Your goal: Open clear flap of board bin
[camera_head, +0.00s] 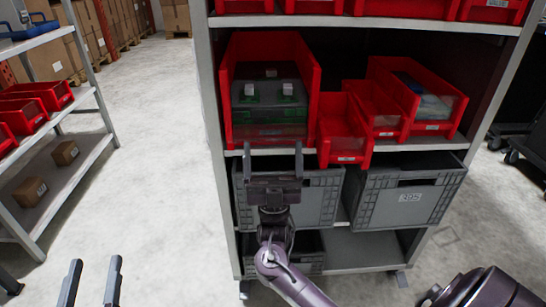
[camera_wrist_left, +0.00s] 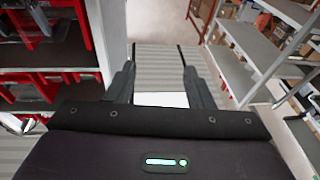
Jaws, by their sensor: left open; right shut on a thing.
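The board bin (camera_head: 307,78) is the large red bin on the upper shelf of the rack, with dark and green boards (camera_head: 268,113) inside. Its clear flap is hard to make out; a dark see-through area shows at the front of the bin. My right gripper (camera_head: 272,155) is at the bin's lower front edge. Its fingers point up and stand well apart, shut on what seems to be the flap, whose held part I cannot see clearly. My left gripper (camera_head: 90,283) is open and empty, low at the left over the floor. It also shows in the left wrist view (camera_wrist_left: 157,70).
Smaller red bins (camera_head: 343,127) stand to the right on the same shelf. Grey crates (camera_head: 408,200) sit below, one partly behind my right gripper. A second shelf unit (camera_head: 70,165) with red bins and small boxes stands at the left. Clear floor (camera_head: 160,110) lies between.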

